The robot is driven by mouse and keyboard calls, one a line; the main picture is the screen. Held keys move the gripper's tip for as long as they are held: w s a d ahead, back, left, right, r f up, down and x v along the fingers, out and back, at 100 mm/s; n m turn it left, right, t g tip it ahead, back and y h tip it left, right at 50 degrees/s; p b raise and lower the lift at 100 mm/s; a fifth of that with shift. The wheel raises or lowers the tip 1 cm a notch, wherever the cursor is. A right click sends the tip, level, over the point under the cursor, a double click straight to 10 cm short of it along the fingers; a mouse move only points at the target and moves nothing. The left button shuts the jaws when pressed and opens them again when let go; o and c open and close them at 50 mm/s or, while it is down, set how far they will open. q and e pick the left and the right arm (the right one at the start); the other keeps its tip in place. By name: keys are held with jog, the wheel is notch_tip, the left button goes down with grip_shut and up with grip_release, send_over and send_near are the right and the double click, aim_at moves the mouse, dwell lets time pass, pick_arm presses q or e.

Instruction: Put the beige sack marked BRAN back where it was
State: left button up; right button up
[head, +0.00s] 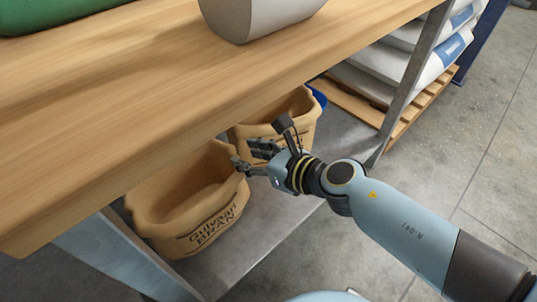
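The beige sack marked BRAN (203,222) stands upright with an open top on the grey lower shelf (275,224) beneath the wooden bench top. Its printed side faces me, and its far left part is close under the bench edge. My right gripper (260,144) is at the sack's right rear rim, with its fingers spread apart. One fingertip overlaps the rim in the picture; I cannot tell whether it touches. I see nothing held between the fingers. My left gripper is not in view.
A second beige sack (302,106) stands behind, partly hidden by my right gripper. The bench top (150,80) overhangs the shelf and carries a grey container (255,18) and a green object (45,12). A grey leg (412,85) and a pallet (405,118) of bags are at right.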

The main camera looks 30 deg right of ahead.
jog(key=s+d+r+m+h, duration=0.55)
jog(key=s+d+m, duration=0.4)
jog(key=m, duration=1.05)
jog(key=s+a+f+m+g+y, duration=0.1)
jog(key=s+m+g, duration=0.3)
jog(key=s+m, duration=0.6)
jog(key=a+m, duration=0.1)
jog(key=m, duration=0.7)
jog(key=shift+a+f+g+y+p, duration=0.25)
jog(key=shift+a+g+y+p, duration=0.05)
jog(key=shift+y, duration=0.05)
